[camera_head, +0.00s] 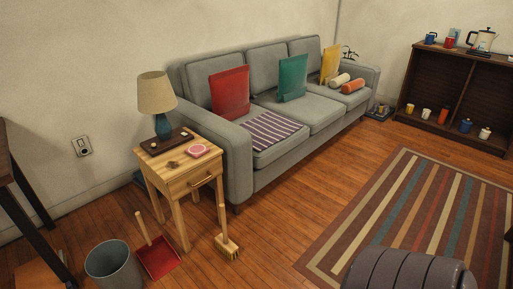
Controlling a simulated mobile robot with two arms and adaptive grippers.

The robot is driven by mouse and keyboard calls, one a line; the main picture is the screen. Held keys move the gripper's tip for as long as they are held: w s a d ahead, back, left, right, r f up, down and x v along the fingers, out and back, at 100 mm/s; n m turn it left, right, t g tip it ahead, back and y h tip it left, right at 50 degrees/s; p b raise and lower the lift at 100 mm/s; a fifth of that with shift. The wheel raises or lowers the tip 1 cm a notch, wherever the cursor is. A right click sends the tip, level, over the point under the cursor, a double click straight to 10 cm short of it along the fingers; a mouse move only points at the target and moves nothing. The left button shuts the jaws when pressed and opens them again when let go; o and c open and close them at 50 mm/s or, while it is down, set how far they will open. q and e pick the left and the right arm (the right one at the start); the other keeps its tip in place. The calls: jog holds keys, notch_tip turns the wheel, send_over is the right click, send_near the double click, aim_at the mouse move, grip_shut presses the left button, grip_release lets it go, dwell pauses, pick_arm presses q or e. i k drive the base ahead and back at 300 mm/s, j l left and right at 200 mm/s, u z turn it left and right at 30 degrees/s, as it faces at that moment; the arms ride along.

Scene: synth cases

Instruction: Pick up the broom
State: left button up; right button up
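The broom (228,246) is a short hand broom with a wooden block and pale bristles. Its bristles rest on the wooden floor in front of the small wooden side table (178,187). Neither of my grippers shows in the head view.
A red dustpan (160,261) and a grey bucket (113,268) are left of the broom. A dark table (12,190) stands at the left edge. The grey sofa (245,165) is behind. Floor right of the broom is clear up to the striped rug (345,228).

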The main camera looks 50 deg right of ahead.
aim_at(228, 247)
jog(key=z, duration=1.25)
jog(key=i+l, duration=0.25)
jog(key=i, duration=0.25)
